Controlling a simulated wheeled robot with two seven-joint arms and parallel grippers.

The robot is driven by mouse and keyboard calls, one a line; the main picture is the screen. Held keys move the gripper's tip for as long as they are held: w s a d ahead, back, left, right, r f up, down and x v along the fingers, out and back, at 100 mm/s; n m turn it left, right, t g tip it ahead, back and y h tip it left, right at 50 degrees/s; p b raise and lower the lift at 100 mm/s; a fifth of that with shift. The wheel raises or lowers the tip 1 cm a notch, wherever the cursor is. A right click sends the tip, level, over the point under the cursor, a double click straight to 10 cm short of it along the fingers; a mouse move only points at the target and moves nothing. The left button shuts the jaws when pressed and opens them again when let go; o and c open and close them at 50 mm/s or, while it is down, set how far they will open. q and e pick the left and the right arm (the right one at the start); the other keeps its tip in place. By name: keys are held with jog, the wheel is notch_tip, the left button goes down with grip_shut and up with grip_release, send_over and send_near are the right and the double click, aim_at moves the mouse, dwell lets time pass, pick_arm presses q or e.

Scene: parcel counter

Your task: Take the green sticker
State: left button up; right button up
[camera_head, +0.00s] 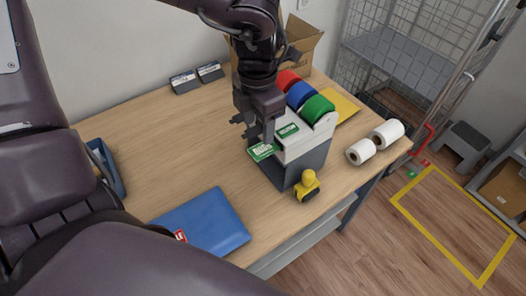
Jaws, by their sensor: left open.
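The label dispenser (305,150) stands on the table, grey and white with red, blue and green rolls on top. A green-and-white sticker (262,152) shows at its left front, just below my left gripper (256,138). Another green-and-white label (288,130) shows on the dispenser's face, right of the gripper. My left gripper points down with its jaws open, at the dispenser's left side. Its fingers hide part of the dispenser, and I cannot tell whether they touch the sticker. My right gripper is not in view.
A yellow tape-like tool (307,186) stands in front of the dispenser. White rolls (387,134) lie to its right, beside a yellow envelope (342,106). A blue parcel (204,222) lies at the front, a blue tray (106,165) at left. The table's left middle (160,140) is clear.

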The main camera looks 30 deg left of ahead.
aim_at(259, 151)
pick_arm(q)
notch_tip(259, 151, down, 4)
jog(key=shift+r+b, duration=0.15)
jog(key=shift+b, duration=0.75)
notch_tip(259, 151, down, 3)
jog(key=b, duration=0.3)
jog(key=shift+r, duration=0.1)
jog(key=shift+f+b, duration=0.45)
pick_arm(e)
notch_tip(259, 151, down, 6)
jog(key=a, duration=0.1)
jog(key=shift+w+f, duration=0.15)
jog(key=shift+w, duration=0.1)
pick_arm(q)
jog(key=shift+c, duration=0.2)
jog(key=c, duration=0.4)
jog(key=shift+c, duration=0.3)
